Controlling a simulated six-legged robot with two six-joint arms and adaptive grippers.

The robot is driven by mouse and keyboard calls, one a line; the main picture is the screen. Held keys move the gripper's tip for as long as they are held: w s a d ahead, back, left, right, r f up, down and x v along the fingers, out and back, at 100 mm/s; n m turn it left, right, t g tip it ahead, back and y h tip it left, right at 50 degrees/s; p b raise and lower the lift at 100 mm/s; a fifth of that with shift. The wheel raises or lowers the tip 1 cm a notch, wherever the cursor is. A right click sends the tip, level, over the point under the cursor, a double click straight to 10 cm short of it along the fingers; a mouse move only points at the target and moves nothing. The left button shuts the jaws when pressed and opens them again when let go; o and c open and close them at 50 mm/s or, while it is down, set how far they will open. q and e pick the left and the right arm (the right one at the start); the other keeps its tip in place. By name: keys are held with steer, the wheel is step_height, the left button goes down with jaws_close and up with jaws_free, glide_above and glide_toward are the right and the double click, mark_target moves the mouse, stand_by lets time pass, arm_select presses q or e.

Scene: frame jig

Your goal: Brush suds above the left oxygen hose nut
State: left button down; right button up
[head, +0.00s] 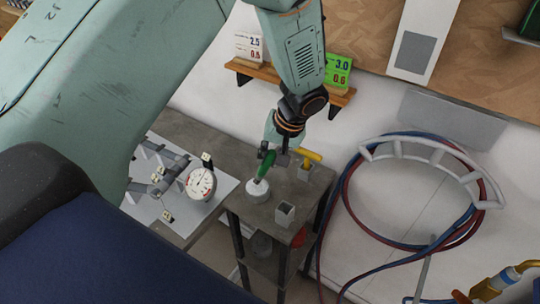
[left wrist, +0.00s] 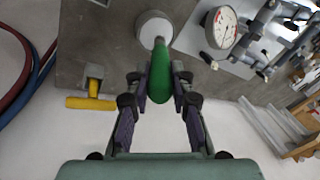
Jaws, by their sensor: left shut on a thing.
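My left gripper (head: 270,152) is shut on the green handle of the brush (head: 265,165), above the grey stand. The handle slants down to a round white pot (head: 257,191), and its lower end is at the pot; the bristles are hidden. In the left wrist view the green handle (left wrist: 160,75) sits between the fingers, with the white pot (left wrist: 147,20) just beyond. A grey pipe assembly (head: 152,185) with small tags lies on a white board to the left. I cannot make out which part is the left oxygen hose nut. My right gripper is out of view.
A yellow-handled tool (head: 306,155) stands in a square holder beside the gripper; another square holder (head: 285,213) looks empty. A round gauge (head: 201,184) is close left of the stand. Red and blue hoses (head: 345,205) hang from a grey rack at right.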

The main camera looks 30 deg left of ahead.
arm_select(q)
steer(key=shift+a, duration=0.1)
steer(key=shift+s+a, duration=0.1)
steer(key=shift+a, duration=0.1)
steer(key=shift+f, duration=0.1)
steer(key=shift+d+f, duration=0.1)
steer(key=shift+d, duration=0.2)
steer(key=shift+a+f+b, duration=0.2)
steer(key=shift+a+b, duration=0.05)
steer(key=shift+b, duration=0.1)
steer(key=shift+d+f, duration=0.15)
steer(key=shift+d, duration=0.05)
steer(key=shift+a, duration=0.15)
steer(key=shift+f, duration=0.1)
stand_by(0.4)
steer(key=shift+b, duration=0.35)
stand_by(0.6)
